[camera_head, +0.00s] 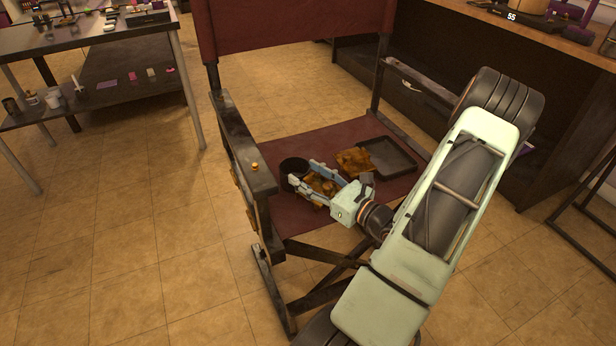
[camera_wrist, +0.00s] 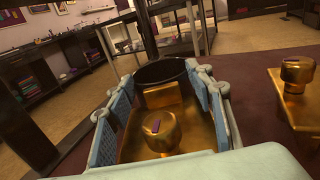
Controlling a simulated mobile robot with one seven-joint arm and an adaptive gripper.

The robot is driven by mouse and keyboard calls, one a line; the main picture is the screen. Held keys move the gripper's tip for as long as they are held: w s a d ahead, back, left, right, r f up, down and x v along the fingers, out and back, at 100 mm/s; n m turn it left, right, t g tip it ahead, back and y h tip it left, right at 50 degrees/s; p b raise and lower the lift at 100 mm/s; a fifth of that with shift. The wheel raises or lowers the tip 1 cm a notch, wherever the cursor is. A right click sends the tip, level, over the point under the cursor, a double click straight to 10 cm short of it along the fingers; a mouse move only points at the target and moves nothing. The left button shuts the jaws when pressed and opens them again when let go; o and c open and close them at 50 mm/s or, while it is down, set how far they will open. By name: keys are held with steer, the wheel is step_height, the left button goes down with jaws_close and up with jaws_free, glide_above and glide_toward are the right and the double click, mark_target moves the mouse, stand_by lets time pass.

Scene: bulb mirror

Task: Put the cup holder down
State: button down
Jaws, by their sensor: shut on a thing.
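The cup holder (camera_head: 294,166) is a round black cup at the left of the dark red chair seat. Its black rim also shows in the wrist view (camera_wrist: 160,72), between my fingertips. My gripper (camera_head: 306,178) is shut on it, with its blue finger pads to either side. A gold piece with a knob (camera_wrist: 162,133) lies between my fingers, behind the cup; I cannot tell whether it is joined to the cup. Whether the cup touches the seat is hard to tell. The chair seat (camera_head: 285,140) is below.
A second gold piece (camera_head: 355,161) lies on the seat to the right, close to a black tray (camera_head: 387,157). The chair's wooden armrest (camera_head: 243,150) stands just left of the cup. A table with small items (camera_head: 90,38) is at the upper left.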

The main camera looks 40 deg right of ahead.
mark_target(331, 190)
steer(key=shift+f, duration=0.1)
steer(key=c, duration=0.9)
jaws_free()
steer(key=shift+c, duration=0.2)
steer(key=s, duration=0.4)
steer(key=s+d+p, duration=0.1)
steer(key=s, duration=0.3)
steer(key=s+d+p, duration=0.1)
steer(key=s, duration=0.3)
